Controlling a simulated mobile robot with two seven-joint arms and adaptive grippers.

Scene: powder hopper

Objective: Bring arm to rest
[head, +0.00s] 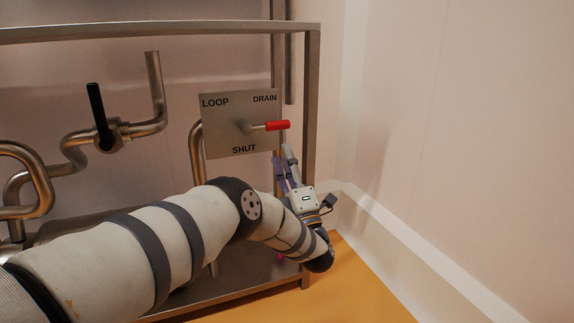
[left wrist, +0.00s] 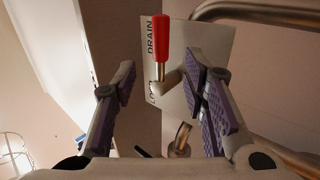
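My left gripper (head: 284,156) is just below the red valve handle (head: 277,126), near the right post of the frame. In the left wrist view the gripper (left wrist: 160,76) has its fingers wide apart with nothing held. The red handle (left wrist: 161,38) shows beyond the fingertips, apart from both. The handle sits on a metal plate (head: 225,140) marked LOOP, DRAIN and SHUT, and it points right, just below the word DRAIN. My left arm stretches across the lower part of the head view. My right gripper is not in view.
A metal frame (head: 312,80) stands around the plate and bent pipes (head: 153,85). A black-handled valve (head: 97,110) is at the left. A pale wall (head: 460,120) is close on the right. The orange floor (head: 345,295) shows bare at the bottom.

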